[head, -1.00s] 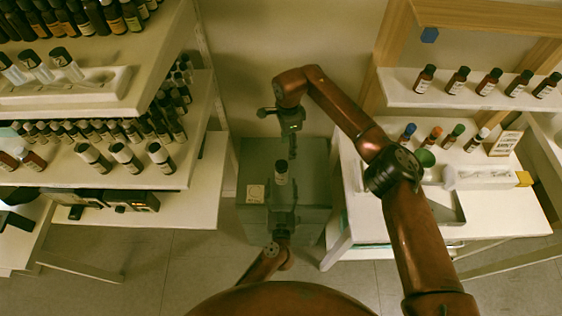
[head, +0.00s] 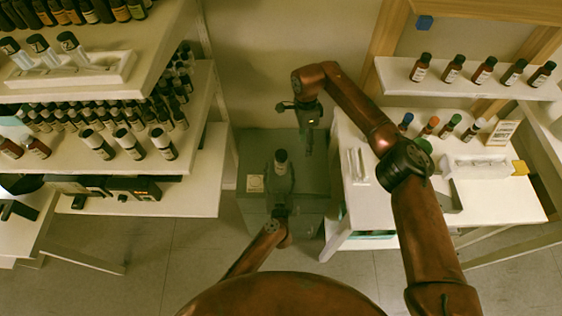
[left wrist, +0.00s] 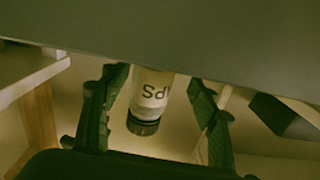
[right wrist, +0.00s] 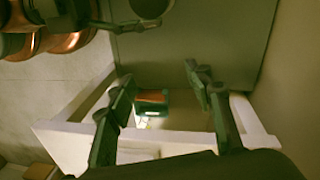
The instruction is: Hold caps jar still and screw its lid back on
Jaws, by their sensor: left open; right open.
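The caps jar (head: 281,161) is a small pale cylinder with a dark lid, upright on a grey-green cabinet (head: 243,203). It shows inverted in the left wrist view (left wrist: 152,88), with letters on its label and the black lid (left wrist: 143,125) on its mouth end; I cannot tell how tight the lid is. My left gripper (head: 280,180) is open, its fingers on either side of the jar with visible gaps. My right gripper (head: 308,128) is open and empty, behind and right of the jar. Its spread fingers show in the right wrist view (right wrist: 158,82).
Bottle-filled shelves (head: 150,178) stand at left. At right, a white table (head: 505,200) holds several coloured-cap bottles and a sign (head: 503,132), below a shelf (head: 470,92) of brown bottles. A pale square label (head: 255,183) lies left of the jar.

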